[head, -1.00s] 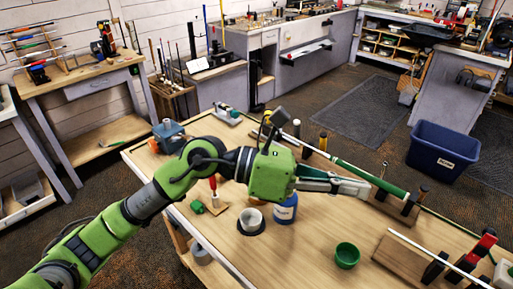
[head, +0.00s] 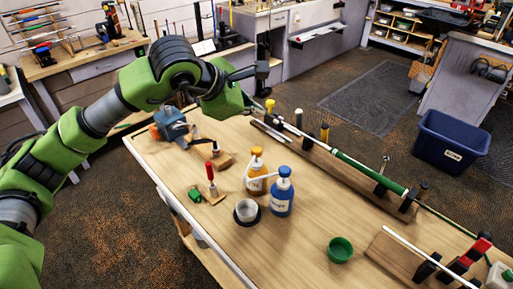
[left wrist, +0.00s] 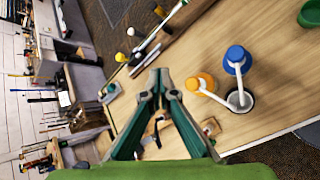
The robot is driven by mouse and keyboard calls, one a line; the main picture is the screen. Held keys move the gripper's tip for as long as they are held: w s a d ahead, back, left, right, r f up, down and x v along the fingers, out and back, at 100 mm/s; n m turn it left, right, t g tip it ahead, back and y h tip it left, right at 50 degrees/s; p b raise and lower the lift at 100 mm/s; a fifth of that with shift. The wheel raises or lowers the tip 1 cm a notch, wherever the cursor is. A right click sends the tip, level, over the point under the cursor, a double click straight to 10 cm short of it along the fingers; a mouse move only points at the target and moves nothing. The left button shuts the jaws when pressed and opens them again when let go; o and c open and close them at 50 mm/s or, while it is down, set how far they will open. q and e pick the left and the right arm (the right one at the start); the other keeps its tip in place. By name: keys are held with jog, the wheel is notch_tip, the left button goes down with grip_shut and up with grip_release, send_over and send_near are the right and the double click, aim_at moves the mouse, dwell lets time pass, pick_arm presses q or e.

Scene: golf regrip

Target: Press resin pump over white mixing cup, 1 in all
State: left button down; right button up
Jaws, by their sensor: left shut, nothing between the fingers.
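A yellow-orange pump bottle (head: 258,183) and a blue pump bottle (head: 280,203) stand side by side on the bench. Their labels are too small to read surely. Both have white spouts angled toward the white mixing cup (head: 246,208), which sits on a dark round base. In the left wrist view the yellow-orange bottle (left wrist: 201,84), the blue bottle (left wrist: 236,60) and the cup (left wrist: 240,100) lie to the right of my left gripper (left wrist: 159,80). That gripper is shut and empty, apart from the bottles. In the head view it is largely hidden behind its wrist. My right gripper is not in view.
A green bowl (head: 340,250) stands right of the bottles. A golf club with a green grip (head: 365,170) lies along the far side in supports. A red-handled tool (head: 211,180) stands left of the cup. A blue bin (head: 450,145) is on the floor. The bench front is clear.

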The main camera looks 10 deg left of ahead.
aim_at(255, 150)
pick_arm(q)
notch_tip(255, 150, down, 8)
jog(key=b, duration=0.5)
jog(key=shift+f, duration=0.1)
jog(key=shift+f+b, duration=0.4)
jog(key=shift+r, duration=0.1)
dwell(0.9)
jog(key=shift+f+b, duration=0.45)
jog(key=shift+b, duration=0.25)
